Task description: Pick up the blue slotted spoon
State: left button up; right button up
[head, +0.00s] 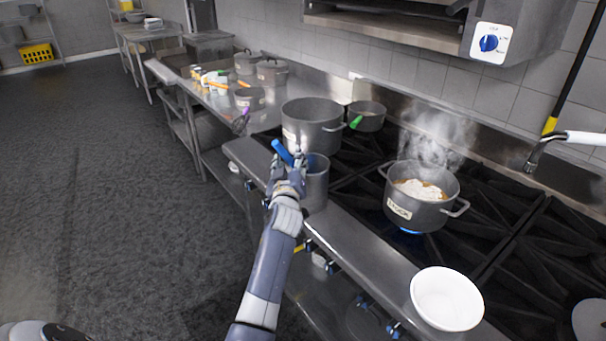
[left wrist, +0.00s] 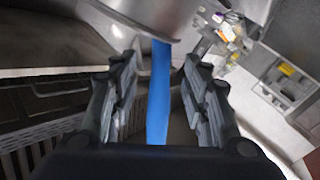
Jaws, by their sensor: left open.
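The blue slotted spoon (head: 282,151) shows as a blue handle slanting up out of a grey metal pot (head: 315,183) at the counter's front edge. Its slotted end is hidden. My left gripper (head: 290,165) is at the handle, on the near side of that pot. In the left wrist view the blue handle (left wrist: 160,95) runs between the two fingers of the left gripper, with gaps visible on both sides. The left gripper is open around the handle. My right gripper is not in view.
A large pot (head: 313,125) stands just behind. A steaming pot (head: 421,195) with food sits over a blue flame on the stove. A white bowl (head: 446,298) is on the front ledge at right. Free floor (head: 110,190) lies to the left.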

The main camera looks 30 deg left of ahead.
pick_arm(q)
jog(key=shift+w+a, duration=0.2)
jog(key=shift+w, duration=0.1)
jog(key=shift+s, duration=0.1)
grip_shut()
